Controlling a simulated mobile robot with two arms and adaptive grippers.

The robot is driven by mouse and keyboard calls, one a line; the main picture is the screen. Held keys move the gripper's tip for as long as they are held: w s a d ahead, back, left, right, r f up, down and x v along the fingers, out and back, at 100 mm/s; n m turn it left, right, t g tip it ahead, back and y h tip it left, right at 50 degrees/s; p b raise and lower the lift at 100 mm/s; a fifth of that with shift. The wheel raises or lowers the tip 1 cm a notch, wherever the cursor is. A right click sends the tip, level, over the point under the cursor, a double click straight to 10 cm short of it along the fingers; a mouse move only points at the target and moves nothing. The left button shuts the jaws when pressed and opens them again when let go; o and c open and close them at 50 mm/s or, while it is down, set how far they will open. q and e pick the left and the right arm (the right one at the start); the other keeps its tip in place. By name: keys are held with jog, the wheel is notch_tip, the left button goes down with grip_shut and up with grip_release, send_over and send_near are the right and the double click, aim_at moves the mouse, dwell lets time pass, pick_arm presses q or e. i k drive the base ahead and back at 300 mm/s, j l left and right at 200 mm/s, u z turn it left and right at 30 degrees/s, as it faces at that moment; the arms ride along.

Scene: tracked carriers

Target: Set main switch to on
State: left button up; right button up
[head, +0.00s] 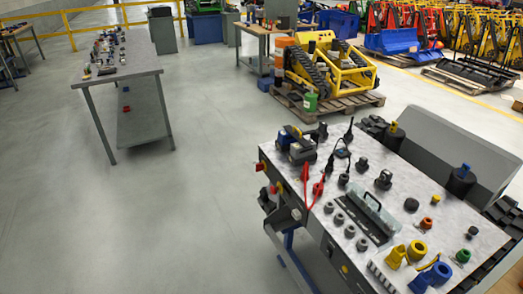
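I cannot single out a main switch or its position at this distance. A yellow and black tracked carrier (325,67) stands on a wooden pallet (340,102) at the back, beyond the near bench. The near workbench (318,222) fills the lower right, its grey top covered with small parts. Small red parts (262,166) sit on its left side face; their kind is too small to tell. Neither of my grippers is in view.
A second bench (125,72) with small parts stands at upper left. Open grey floor (200,200) lies between the benches. A green can (310,102) stands by the pallet. More yellow and red machines (480,30) line the back right.

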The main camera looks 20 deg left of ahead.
aim_at(259, 167)
jog(key=i+j+z, duration=0.2)
jog(key=j, duration=0.55)
jog(key=i+j+z, duration=0.15)
jog(key=j, duration=0.6)
jog(key=i+j+z, duration=0.2)
jog(key=j, duration=0.6)
jog(key=j+z, duration=0.15)
jog(key=j, duration=0.65)
